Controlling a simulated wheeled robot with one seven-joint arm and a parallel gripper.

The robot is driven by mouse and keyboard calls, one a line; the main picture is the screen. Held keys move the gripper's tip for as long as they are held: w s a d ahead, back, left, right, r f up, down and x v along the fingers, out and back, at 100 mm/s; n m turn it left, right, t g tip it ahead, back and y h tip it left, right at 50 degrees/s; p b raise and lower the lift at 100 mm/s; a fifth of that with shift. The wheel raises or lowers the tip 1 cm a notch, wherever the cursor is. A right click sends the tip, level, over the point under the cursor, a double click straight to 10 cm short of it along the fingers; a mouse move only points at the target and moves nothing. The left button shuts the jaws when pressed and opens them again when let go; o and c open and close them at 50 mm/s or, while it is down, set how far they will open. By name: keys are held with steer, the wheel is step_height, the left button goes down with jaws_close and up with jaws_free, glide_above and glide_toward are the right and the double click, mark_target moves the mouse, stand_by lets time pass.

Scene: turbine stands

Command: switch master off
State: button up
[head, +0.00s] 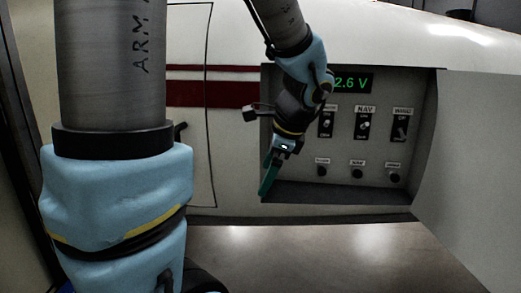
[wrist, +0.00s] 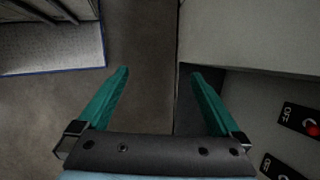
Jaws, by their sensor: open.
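A recessed grey switch panel (head: 345,150) shows in the head view, right of my gripper. It has a row of black switch plates: one at the left with an unreadable label (head: 327,123), one marked NAV (head: 363,123) and one at the right (head: 401,127). I cannot tell which is the master switch; my arm may hide part of the row. My gripper (head: 268,176), with teal fingers, is open and empty by the panel's left edge. In the wrist view its fingers (wrist: 158,72) are spread, and two black switch plates show at the lower right, one with a red spot (wrist: 312,128).
A green display (head: 352,83) reading "2.6 V" is partly hidden by my arm. Several round knobs (head: 357,171) sit below the switches. The panel's side wall (wrist: 255,40) stands close to the right finger. A grey floor (head: 300,250) lies clear below.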

steer(key=s+a+f+n+g+h, duration=0.2)
steer(key=a+f+n, duration=0.6)
steer(key=n, duration=1)
steer(key=shift+s+a+f+h, duration=0.35)
steer(key=shift+s+f+h, duration=0.3)
steer(key=shift+s+h, duration=0.35)
